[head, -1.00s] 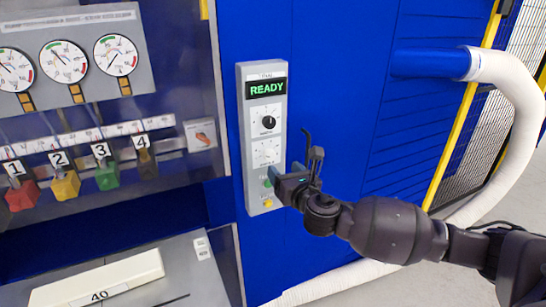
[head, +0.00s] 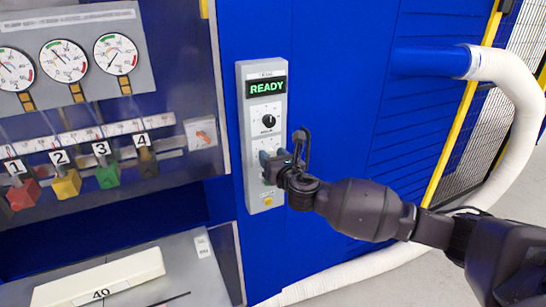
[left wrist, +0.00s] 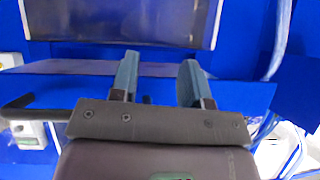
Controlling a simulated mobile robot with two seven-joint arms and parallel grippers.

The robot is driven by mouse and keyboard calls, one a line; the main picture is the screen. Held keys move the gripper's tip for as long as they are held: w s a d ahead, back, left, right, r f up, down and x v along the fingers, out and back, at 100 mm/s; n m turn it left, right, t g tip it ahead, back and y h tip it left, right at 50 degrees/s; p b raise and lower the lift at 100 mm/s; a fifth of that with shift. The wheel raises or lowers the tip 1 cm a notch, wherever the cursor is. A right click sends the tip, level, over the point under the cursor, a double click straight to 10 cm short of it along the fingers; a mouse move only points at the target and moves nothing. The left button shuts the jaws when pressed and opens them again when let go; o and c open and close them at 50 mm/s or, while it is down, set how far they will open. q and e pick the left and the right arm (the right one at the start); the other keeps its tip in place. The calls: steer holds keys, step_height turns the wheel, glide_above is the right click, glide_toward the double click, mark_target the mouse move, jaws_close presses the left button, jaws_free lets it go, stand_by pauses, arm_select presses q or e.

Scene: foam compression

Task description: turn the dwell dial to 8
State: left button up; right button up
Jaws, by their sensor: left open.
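A grey control panel (head: 280,95) on the blue wall has a green READY display (head: 267,88) at its top. Below it is a black dial (head: 268,121) with marks around it. A second, pale dial face (head: 257,144) lies lower and its knob is mostly hidden behind my right gripper (head: 269,163). The dial labels are too small to read, so I cannot tell which is the dwell dial. The right fingertips are at the lower dial; whether they touch or grip its knob is unclear. My left gripper (left wrist: 158,80) is open and empty in the left wrist view.
A yellow button (head: 267,201) is low on the panel. To the left are several gauges (head: 64,61) and coloured numbered blocks (head: 66,184). A white hose (head: 526,120) curves at the right.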

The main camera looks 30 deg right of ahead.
steer(key=c, duration=0.6)
steer(key=shift+m, duration=0.3)
steer(key=m, duration=0.3)
steer(key=shift+d+m, duration=0.1)
steer(key=shift+m, duration=0.3)
steer(key=m, duration=0.4)
steer(key=shift+m, duration=0.3)
steer(key=m+p, duration=0.1)
steer(key=m, duration=0.3)
steer(key=shift+d+f+m, duration=0.1)
steer(key=shift+m, duration=2.2)
